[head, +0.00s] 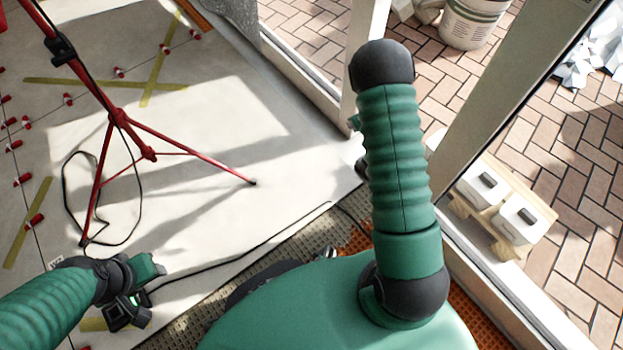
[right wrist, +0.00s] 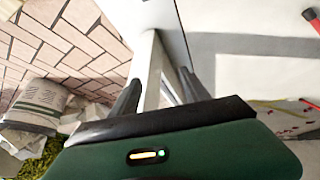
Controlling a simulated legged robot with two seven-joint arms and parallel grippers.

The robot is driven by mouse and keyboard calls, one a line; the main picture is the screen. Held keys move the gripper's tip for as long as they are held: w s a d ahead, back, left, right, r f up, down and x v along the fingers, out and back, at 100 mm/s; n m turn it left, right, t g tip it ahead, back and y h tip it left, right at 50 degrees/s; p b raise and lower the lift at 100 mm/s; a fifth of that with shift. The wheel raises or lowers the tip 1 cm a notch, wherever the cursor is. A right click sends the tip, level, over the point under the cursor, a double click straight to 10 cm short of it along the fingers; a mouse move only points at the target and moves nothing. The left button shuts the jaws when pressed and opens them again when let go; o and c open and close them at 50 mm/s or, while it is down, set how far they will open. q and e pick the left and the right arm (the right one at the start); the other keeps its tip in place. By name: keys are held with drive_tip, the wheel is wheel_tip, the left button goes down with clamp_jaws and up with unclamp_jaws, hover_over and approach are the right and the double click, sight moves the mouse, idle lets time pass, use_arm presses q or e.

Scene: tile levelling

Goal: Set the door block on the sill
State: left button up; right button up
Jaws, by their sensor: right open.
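The pale sill strip (head: 490,292) of the glass door runs diagonally along the tiled floor's edge in the head view. My right arm rises in front of the doorway and hides most of its gripper in that view. In the right wrist view my right gripper (right wrist: 160,80) is open, its dark fingers on either side of a narrow pale bar (right wrist: 152,72). I cannot tell whether this bar is the door block or part of the door frame, or whether the fingers touch it. My left gripper (head: 130,300) is low at the left over the floor; its jaws are unclear.
A red tripod (head: 118,118) with a black cable stands on the pale tiles at left. Red levelling clips (head: 68,98) and yellow tape (head: 160,65) lie there. Outside are a white bucket (head: 470,22) and a wooden pallet (head: 490,222) with white boxes. Open tile lies mid-left.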

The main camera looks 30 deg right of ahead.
drive_tip(key=s+a+r+g, duration=0.1)
drive_tip(key=s+a+r, duration=0.2)
drive_tip(key=a+r, duration=0.6)
drive_tip(key=s+a+r+g, duration=0.1)
drive_tip(key=s+a+r, duration=0.3)
drive_tip(key=a, duration=0.8)
drive_tip(key=s+a+r+g+y, duration=0.1)
drive_tip(key=s+a+r+y, duration=0.1)
drive_tip(key=s+a, duration=0.7)
drive_tip(key=shift+s+a+n+y, duration=0.25)
drive_tip(key=shift+a+n+y, duration=0.05)
drive_tip(key=shift+a+n, duration=0.15)
wheel_tip(320, 180, up, 47)
drive_tip(key=p, duration=4.7)
drive_tip(key=shift+r, duration=0.15)
drive_tip(key=shift+w, duration=0.1)
